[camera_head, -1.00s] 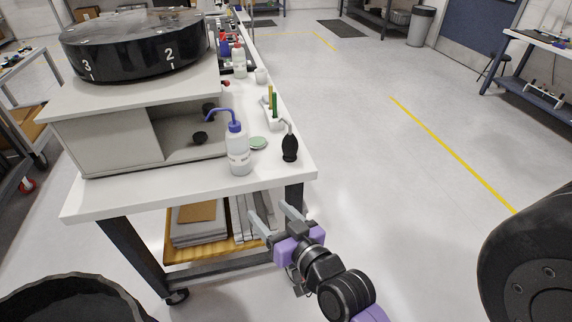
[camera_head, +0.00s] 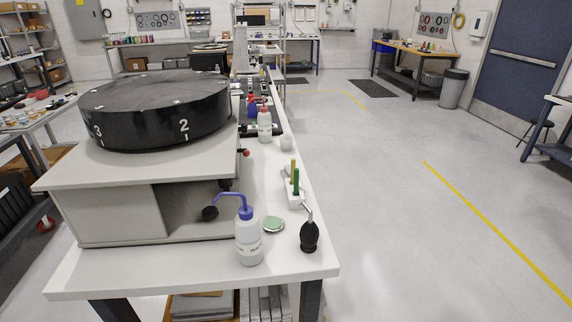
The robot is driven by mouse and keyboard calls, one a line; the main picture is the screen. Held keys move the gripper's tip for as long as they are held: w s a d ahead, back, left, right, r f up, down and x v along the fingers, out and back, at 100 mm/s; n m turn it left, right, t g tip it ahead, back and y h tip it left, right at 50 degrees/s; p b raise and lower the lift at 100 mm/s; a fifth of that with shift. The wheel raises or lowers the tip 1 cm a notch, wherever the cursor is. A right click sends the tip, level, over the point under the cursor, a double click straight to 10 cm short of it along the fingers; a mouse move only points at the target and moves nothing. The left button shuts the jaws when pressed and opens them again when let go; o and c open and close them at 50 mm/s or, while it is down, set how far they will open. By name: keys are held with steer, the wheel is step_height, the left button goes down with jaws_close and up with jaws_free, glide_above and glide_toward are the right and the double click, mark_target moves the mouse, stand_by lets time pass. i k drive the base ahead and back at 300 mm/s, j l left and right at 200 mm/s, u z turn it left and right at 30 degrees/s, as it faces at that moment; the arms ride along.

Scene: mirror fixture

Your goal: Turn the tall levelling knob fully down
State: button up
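A black round drum (camera_head: 160,108) marked 2 and 3 sits on a light grey housing (camera_head: 105,215) on the white bench (camera_head: 130,280). In the housing's open recess I see a black knob (camera_head: 210,213) near the front. A second dark knob (camera_head: 225,184) shows farther back, under the top plate. A small red knob (camera_head: 245,152) sticks out at the right side of the housing. I cannot tell which of these is the tall levelling knob. My gripper is not in view.
A wash bottle (camera_head: 249,240) stands in front of the recess, its blue spout reaching toward the front knob. A green-topped dish (camera_head: 273,224), a black blower bulb (camera_head: 309,237) and a pen holder (camera_head: 295,197) stand to its right. The floor right of the bench is clear.

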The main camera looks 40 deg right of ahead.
mark_target(225, 184)
steer(key=i+j+z, duration=0.15)
steer(key=i+z, duration=0.2)
steer(key=i+j+z, duration=0.2)
steer(key=z, duration=0.2)
steer(key=i+j+z, duration=0.2)
steer(key=j+z, duration=0.15)
